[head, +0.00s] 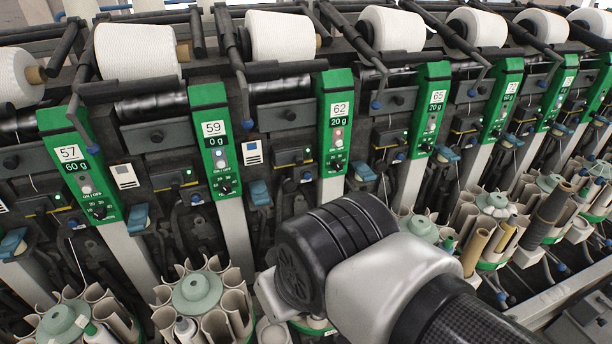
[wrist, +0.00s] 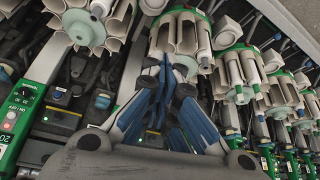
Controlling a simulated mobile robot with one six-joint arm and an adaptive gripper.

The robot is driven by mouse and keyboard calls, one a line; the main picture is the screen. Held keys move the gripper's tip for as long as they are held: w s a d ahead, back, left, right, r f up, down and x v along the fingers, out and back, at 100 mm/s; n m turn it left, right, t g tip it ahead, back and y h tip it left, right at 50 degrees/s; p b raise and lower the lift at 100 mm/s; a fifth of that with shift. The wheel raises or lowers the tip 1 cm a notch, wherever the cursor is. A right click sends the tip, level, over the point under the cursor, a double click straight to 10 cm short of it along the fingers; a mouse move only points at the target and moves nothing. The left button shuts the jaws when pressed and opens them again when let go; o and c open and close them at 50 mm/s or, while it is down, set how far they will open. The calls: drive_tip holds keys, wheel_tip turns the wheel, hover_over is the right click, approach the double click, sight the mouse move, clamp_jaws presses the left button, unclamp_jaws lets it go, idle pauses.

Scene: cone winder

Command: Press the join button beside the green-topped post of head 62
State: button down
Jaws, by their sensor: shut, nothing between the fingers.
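The green-topped post of head 62 (head: 337,112) stands mid-picture in the head view, labelled 62 and 20 g. It has a reddish light, a small pale button and a black dial. Dark housings with small lights and blue parts flank it; I cannot tell which part is the join button. In the wrist view my gripper (wrist: 166,66) is shut and empty, its blue-padded fingers together in front of the machine. My arm hides the gripper in the head view.
Posts 59 (head: 212,135) and 65 (head: 432,105) flank head 62. White yarn cones (head: 280,38) line the top. Round tube magazines (head: 197,292) stick out along the bottom; one (wrist: 182,40) is close beyond my fingertips in the wrist view.

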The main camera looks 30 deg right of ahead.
drive_tip(key=w+t+p, duration=0.1)
drive_tip(key=w+t, duration=0.2)
drive_tip(key=w, duration=1.4)
drive_tip(key=w+d+f+m+t+h+p, duration=0.1)
drive_tip(key=w+d+f+m+t+h, duration=0.15)
drive_tip(key=w+d, duration=0.55)
drive_tip(key=w+d+f+m+h+p, duration=0.1)
drive_tip(key=w+d+f+h, duration=0.4)
drive_tip(key=d+f+h, duration=0.4)
drive_tip(key=s+d+f+n+g+h+p, duration=0.1)
drive_tip(key=s+d+f+h, duration=0.1)
drive_tip(key=s+d+h, duration=0.3)
drive_tip(key=s+d, duration=0.2)
drive_tip(key=d, duration=0.1)
drive_tip(key=shift+s, duration=0.3)
